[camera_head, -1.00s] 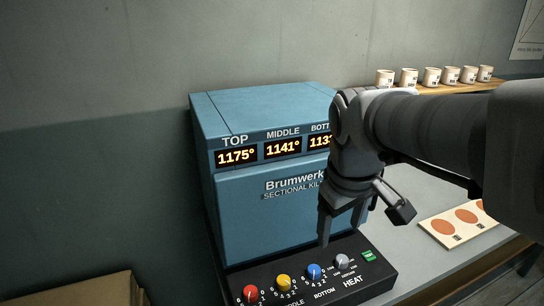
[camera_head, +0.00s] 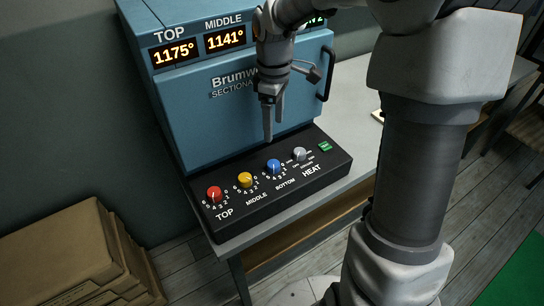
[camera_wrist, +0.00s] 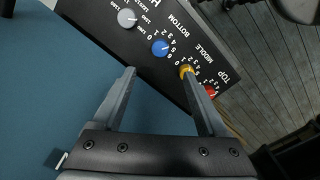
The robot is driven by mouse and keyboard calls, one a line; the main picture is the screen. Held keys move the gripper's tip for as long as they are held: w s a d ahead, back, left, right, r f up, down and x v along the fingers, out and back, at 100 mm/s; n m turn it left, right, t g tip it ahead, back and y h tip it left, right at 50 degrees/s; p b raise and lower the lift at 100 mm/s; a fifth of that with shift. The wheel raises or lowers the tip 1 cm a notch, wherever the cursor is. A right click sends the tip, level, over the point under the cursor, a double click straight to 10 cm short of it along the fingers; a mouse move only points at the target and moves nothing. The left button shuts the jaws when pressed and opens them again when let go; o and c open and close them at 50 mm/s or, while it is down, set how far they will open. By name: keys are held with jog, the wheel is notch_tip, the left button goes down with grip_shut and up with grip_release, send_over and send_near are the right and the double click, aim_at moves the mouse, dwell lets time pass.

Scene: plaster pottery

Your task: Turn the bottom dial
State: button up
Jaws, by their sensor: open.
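The bottom dial is a blue knob (camera_head: 273,166) on the black control panel (camera_head: 240,208) in front of the kiln, above the label BOTTOM. It also shows in the wrist view (camera_wrist: 160,48), ahead of and between my two fingers. My gripper (camera_head: 272,125) is above and behind the blue knob, apart from it, fingers pointing down. In the wrist view my gripper (camera_wrist: 160,78) is open and empty, one finger toward the grey knob's side and the other near the yellow knob. The far finger is partly hidden in the head view.
Red knob (camera_head: 214,194) and yellow knob (camera_head: 245,179) sit left of the blue one; a grey HEAT knob (camera_head: 299,154) and green switch (camera_head: 325,146) sit right. The blue kiln (camera_head: 205,110) stands close behind. Cardboard boxes (camera_head: 70,255) lie at lower left.

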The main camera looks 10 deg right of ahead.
aim_at(273, 164)
notch_tip(273, 164, down, 14)
jog(key=shift+r+b, duration=0.25)
jog(key=shift+b, duration=0.55)
jog(key=shift+c, duration=0.3)
grip_shut()
